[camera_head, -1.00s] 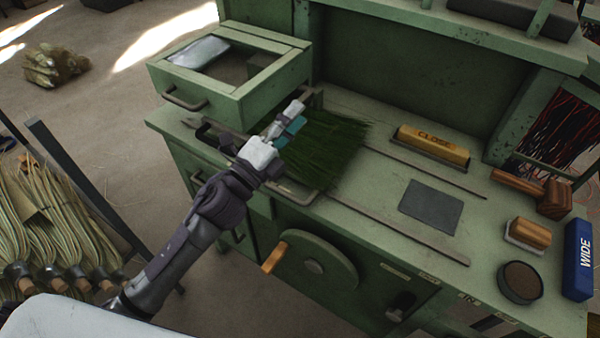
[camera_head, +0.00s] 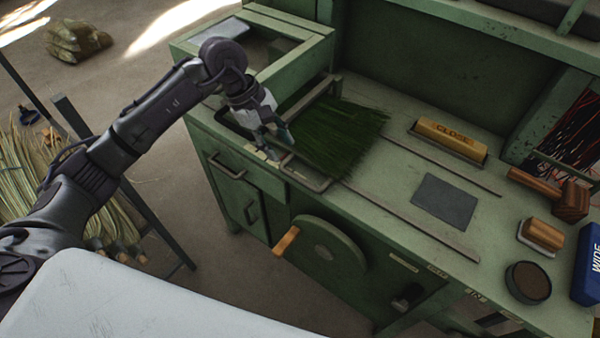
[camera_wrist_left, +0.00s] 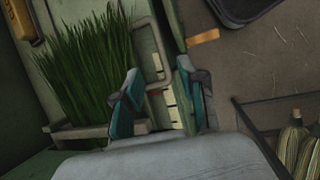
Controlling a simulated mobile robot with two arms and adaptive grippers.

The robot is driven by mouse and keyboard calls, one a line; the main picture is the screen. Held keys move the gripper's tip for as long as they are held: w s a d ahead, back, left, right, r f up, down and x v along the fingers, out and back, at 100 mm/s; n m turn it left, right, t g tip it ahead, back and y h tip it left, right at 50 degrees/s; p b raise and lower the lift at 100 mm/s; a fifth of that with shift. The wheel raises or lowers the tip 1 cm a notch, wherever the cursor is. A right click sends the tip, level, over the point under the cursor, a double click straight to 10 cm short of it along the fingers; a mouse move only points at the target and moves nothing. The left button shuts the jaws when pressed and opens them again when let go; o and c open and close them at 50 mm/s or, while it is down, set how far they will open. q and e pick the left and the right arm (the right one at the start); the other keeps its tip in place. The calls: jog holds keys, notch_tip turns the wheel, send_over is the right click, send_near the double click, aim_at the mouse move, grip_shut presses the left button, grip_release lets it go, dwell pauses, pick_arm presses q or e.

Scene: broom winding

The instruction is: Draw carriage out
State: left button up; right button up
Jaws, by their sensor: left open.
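The carriage (camera_head: 318,96) is a grey metal frame on the green bench, filled with dark green bristles (camera_head: 338,138). A grey looped handle (camera_head: 308,181) lies at its front by the bench edge. My left gripper (camera_head: 278,146) points down over the carriage's front end, left of the bristles. In the left wrist view, its teal fingers (camera_wrist_left: 157,98) are apart, with a bend of the handle (camera_wrist_left: 139,78) showing in the gap. I cannot tell whether the handle is at fingertip depth. The bristles (camera_wrist_left: 85,70) stand left of the fingers. My right gripper is out of view.
Two flat rails (camera_head: 410,222) run right along the bench past a dark plate (camera_head: 445,201). A yellow CLOSE block (camera_head: 450,138) lies behind. An open-topped green box (camera_head: 300,62) stands behind my gripper. A wheel with an orange handle (camera_head: 286,241) is on the bench front.

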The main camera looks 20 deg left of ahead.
aim_at(302, 180)
pick_arm(q)
jog(key=p+x, duration=0.2)
jog(key=x, duration=0.7)
jog(key=shift+d+f+p, duration=0.25)
jog(key=shift+f+p, duration=0.05)
jog(key=shift+x, duration=0.75)
grip_shut()
